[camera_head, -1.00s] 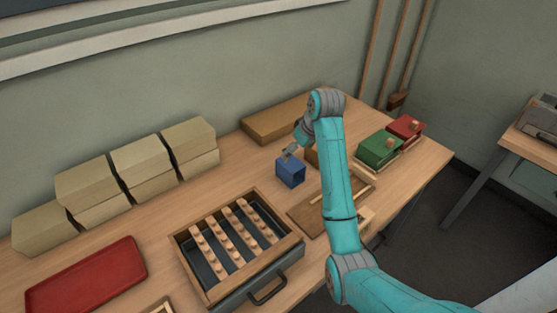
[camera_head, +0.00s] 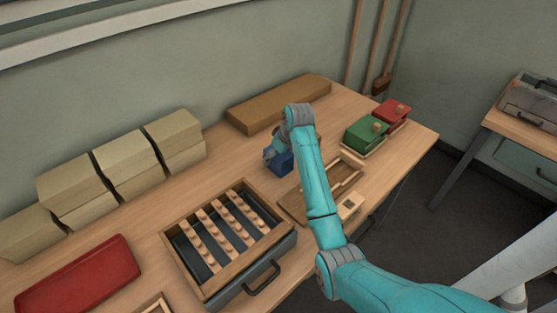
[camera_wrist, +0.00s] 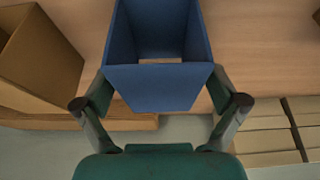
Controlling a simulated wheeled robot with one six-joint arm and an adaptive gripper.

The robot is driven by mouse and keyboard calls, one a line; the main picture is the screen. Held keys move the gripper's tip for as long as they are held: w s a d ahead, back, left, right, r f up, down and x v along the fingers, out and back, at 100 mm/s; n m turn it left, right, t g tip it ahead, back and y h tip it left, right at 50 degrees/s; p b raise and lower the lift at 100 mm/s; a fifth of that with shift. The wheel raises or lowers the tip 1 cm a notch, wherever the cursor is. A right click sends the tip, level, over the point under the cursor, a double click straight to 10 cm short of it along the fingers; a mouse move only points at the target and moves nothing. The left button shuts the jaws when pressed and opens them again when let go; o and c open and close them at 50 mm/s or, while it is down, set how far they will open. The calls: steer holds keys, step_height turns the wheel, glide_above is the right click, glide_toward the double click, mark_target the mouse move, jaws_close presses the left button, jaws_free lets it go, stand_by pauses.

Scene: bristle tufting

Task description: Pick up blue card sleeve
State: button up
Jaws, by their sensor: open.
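The blue card sleeve (camera_head: 283,161) is a small open-ended box standing on the wooden table, partly hidden behind my arm in the head view. In the wrist view the blue card sleeve (camera_wrist: 160,85) fills the upper middle, and I look into its hollow inside. My gripper (camera_wrist: 160,98) is open, with one finger on each side of the sleeve's near end. The fingers look close to the sleeve's side walls; I cannot tell whether they touch. In the head view my gripper (camera_head: 272,153) is at the sleeve's left side, mostly hidden by the arm.
A wooden tray with peg strips (camera_head: 170,255) stands front left of the sleeve. A brown box (camera_head: 275,105) lies behind it. Green (camera_head: 364,133) and red (camera_head: 393,112) boxes stand right. Stacked tan boxes (camera_head: 125,155) line the wall. A red tray (camera_head: 80,275) lies at left.

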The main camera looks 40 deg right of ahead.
steer(key=shift+w+f, duration=0.15)
steer(key=shift+f, duration=0.25)
steer(key=shift+f, duration=0.2)
stand_by(0.4)
steer(key=c, duration=1)
